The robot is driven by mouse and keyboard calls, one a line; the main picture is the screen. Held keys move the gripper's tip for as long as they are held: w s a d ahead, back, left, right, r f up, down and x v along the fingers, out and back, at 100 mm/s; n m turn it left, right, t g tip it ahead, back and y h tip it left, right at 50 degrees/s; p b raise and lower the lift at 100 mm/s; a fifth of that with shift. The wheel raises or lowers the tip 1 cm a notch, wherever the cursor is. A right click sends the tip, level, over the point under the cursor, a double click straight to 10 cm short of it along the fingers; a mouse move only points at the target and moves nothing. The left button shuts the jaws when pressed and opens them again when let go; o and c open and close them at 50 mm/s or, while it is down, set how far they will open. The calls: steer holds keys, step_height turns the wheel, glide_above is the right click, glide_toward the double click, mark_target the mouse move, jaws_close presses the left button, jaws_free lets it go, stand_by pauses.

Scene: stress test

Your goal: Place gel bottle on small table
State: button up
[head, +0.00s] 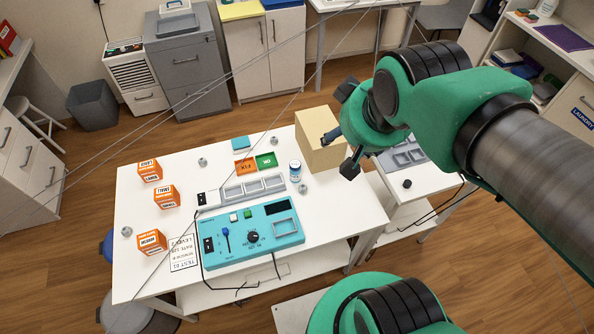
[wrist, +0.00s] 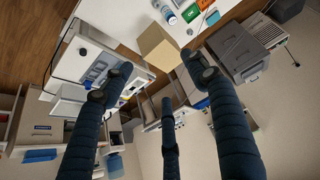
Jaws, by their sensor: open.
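A small white bottle with a blue label (head: 295,171) stands upright on the large white table, left of the tan box; it looks like the gel bottle, but its label is too small to read. It also shows at the top of the wrist view (wrist: 167,14). A smaller white table (head: 398,207) adjoins the large table on the right and carries a grey tray-like device; it appears at left in the wrist view (wrist: 72,63). My gripper (head: 342,130) is open and empty, its fingers spread near the tan box, right of the bottle. The wrist view shows its three dark fingers (wrist: 160,84) apart.
The tan box (head: 318,153) stands at the large table's right end. A teal control panel (head: 250,238), green and orange plates (head: 256,163) and several orange blocks (head: 165,196) occupy the large table (head: 210,176). Grey drawers (head: 187,62) stand behind. A small dark knob-like item (head: 407,184) sits on the smaller table.

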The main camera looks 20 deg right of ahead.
steer(key=w+d+f+n+t+h, duration=0.1)
steer(key=w+d+f, duration=0.45)
steer(key=w, duration=0.25)
steer(key=w+d+f+t+h, duration=0.1)
steer(key=w+d+f, duration=0.4)
steer(key=w+f, duration=0.2)
steer(key=n+t+y, duration=0.3)
steer(key=t+y, duration=0.1)
steer(key=y, duration=0.4)
glide_toward(295, 172)
steer(key=d, duration=0.2)
steer(key=s+d, duration=0.1)
steer(key=shift+f, duration=0.35)
steer(key=shift+b+x, duration=0.85)
steer(key=shift+x, duration=3.2)
steer(key=shift+w, duration=0.25)
